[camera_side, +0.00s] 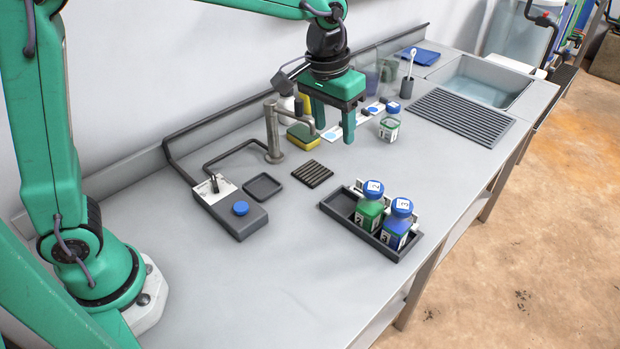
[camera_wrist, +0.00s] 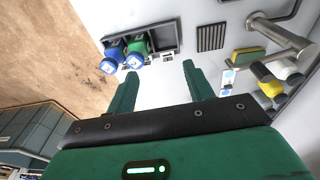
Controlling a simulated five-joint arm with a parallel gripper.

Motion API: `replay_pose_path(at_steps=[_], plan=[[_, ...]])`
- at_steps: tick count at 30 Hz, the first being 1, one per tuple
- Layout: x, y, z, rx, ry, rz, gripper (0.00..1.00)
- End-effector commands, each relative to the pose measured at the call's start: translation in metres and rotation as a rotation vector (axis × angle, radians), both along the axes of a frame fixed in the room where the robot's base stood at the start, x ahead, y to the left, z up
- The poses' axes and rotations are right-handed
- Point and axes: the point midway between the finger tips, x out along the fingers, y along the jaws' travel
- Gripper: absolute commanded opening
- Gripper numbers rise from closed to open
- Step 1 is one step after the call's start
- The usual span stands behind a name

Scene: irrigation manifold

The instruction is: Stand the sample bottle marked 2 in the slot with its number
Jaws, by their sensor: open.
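The sample bottle marked 2 (camera_side: 369,212) has green contents and a blue cap with a 2 on it. It stands upright in the middle slot of the dark rack (camera_side: 336,207), beside the blue bottle marked 3 (camera_side: 396,229). The rack's left slot is empty. The slot numbers are too small or covered to read surely. In the wrist view the green bottle (camera_wrist: 138,47) and blue bottle (camera_wrist: 112,53) show at the upper left, in the rack (camera_wrist: 164,38). My gripper (camera_side: 333,124) is open and empty above the counter, behind and left of the rack, apart from both bottles.
A clear bottle marked 1 (camera_side: 389,129) with a blue cap stands on the counter right of my gripper. A tap (camera_side: 273,135), a sponge (camera_side: 302,136) and a grey box with a blue knob (camera_side: 232,211) stand to the left. The front counter is clear.

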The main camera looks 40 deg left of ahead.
Motion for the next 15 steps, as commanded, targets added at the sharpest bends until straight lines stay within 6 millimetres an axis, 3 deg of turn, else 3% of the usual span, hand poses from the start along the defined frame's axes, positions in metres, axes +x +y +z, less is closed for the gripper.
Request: replay_pose_path(at_steps=[6,15], plan=[[-0.037,0.036,0.026,-0.010,-0.073,0.004,0.52],[-0.092,0.077,0.043,-0.010,-0.167,0.006,0.52]])
